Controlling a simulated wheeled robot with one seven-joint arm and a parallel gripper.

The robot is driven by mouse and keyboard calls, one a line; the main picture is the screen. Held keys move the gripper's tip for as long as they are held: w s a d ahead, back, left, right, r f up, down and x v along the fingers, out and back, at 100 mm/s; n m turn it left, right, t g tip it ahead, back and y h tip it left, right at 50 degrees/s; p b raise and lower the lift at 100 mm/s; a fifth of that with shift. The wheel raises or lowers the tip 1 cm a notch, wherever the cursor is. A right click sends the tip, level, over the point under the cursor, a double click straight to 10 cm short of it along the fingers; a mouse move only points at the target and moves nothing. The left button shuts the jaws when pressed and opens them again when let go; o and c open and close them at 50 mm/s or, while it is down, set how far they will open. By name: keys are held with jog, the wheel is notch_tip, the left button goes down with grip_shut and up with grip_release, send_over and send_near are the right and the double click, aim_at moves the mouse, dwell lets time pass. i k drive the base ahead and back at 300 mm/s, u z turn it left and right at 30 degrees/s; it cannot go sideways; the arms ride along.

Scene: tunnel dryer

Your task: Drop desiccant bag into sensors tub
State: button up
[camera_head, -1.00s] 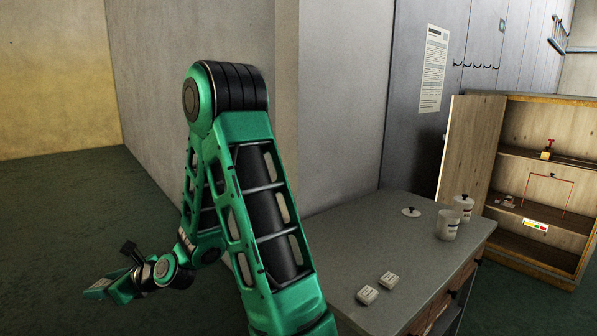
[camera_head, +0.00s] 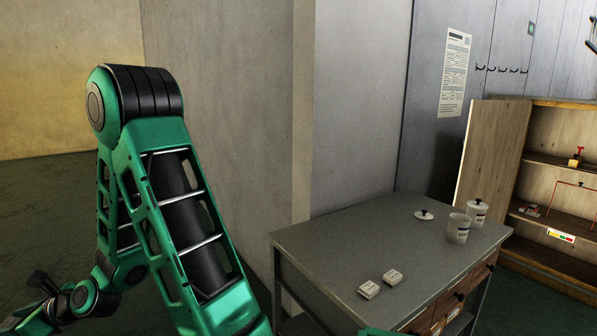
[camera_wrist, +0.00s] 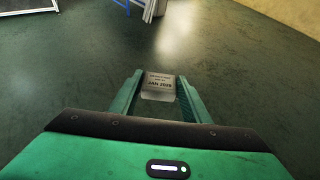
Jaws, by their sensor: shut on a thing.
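My gripper (camera_wrist: 158,88) is shut on a small pale packet with dark print, the desiccant bag (camera_wrist: 158,84), held between the fingertips above the dark floor. In the head view my gripper is at the lower left, partly cut off by the frame, well left of the table. An open white tub (camera_head: 458,230) stands upright on the table's right part. A lidded white tub (camera_head: 477,212) stands just behind it. A loose white lid (camera_head: 424,215) lies to their left. The tub labels are too small to read, so I cannot tell which is the sensors tub.
Two small white packets (camera_head: 369,290) (camera_head: 393,277) lie near the front of the grey table (camera_head: 330,245). An open wooden cabinet (camera_head: 543,170) stands behind at the right. A wall corner (camera_head: 303,120) rises behind the table's left side. Most of the tabletop is clear.

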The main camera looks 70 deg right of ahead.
aim_at(457, 239)
jog(key=z, duration=0.05)
jog(key=k, duration=2.2)
jog(key=z, duration=1.4)
jog(key=i, duration=1)
